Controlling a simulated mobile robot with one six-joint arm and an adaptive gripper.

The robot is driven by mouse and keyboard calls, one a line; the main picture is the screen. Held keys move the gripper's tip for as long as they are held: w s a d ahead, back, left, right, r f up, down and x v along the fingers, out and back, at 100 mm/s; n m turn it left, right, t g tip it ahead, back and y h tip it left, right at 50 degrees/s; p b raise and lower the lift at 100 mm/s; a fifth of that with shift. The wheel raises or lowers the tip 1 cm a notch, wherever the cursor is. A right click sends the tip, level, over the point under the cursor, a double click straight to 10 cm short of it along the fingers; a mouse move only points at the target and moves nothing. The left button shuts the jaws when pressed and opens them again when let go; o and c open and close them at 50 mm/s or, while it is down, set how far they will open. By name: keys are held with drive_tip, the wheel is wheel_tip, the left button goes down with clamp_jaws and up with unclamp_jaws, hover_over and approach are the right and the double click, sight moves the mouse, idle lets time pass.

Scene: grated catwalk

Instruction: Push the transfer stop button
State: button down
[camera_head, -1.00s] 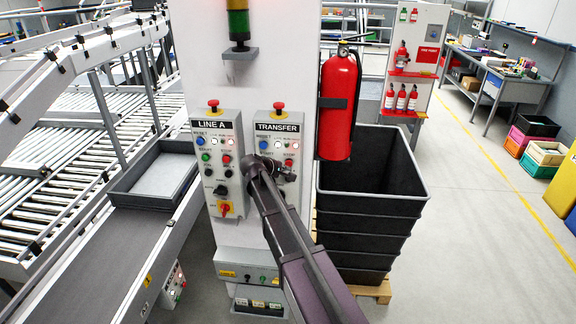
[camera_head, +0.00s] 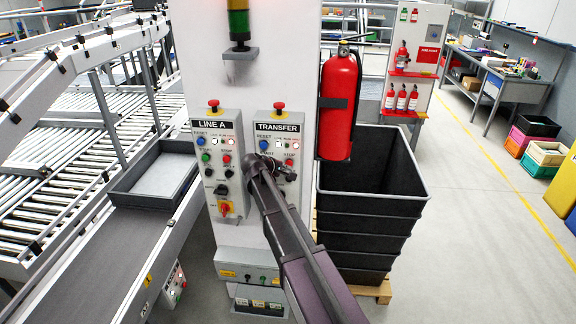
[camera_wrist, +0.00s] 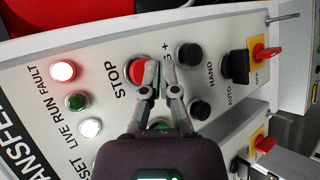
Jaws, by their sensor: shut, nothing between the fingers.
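The TRANSFER panel (camera_head: 278,127) is on the white column, right of the LINE A panel, and it fills much of the wrist view, turned on its side. Its red STOP button (camera_head: 289,162) shows just above my gripper (camera_head: 287,174) in the head view. In the wrist view the STOP button (camera_wrist: 141,73) lies beside the STOP label. My gripper's shut, empty fingertips (camera_wrist: 160,66) are at the button's right edge and overlap it slightly. I cannot tell whether they touch it. A green button (camera_wrist: 160,126) is partly hidden behind my gripper.
Black knobs (camera_wrist: 189,55) and a selector switch (camera_wrist: 234,67) sit close to the fingers. A red mushroom button (camera_head: 279,106) tops the panel. A fire extinguisher (camera_head: 339,105) hangs to the right above stacked black bins (camera_head: 372,205). A conveyor (camera_head: 100,262) runs at left.

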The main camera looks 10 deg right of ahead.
drive_tip(key=shift+w, duration=0.15)
idle(0.5)
drive_tip(key=shift+w+d, duration=0.15)
drive_tip(key=shift+w, duration=0.1)
drive_tip(key=shift+w+d, duration=0.25)
drive_tip(key=shift+w, duration=0.55)
idle(1.6)
drive_tip(key=shift+s, duration=0.15)
idle(0.3)
drive_tip(key=shift+s+a, duration=0.2)
drive_tip(key=shift+s, duration=0.35)
drive_tip(key=shift+s+a, duration=0.2)
drive_tip(key=shift+s, duration=0.3)
drive_tip(key=shift+s, duration=0.15)
drive_tip(key=shift+s+a, duration=0.25)
drive_tip(key=shift+s, duration=0.5)
drive_tip(key=shift+s+a, duration=0.3)
drive_tip(key=shift+s, duration=0.45)
drive_tip(key=shift+s+a, duration=0.25)
drive_tip(key=shift+s, duration=0.5)
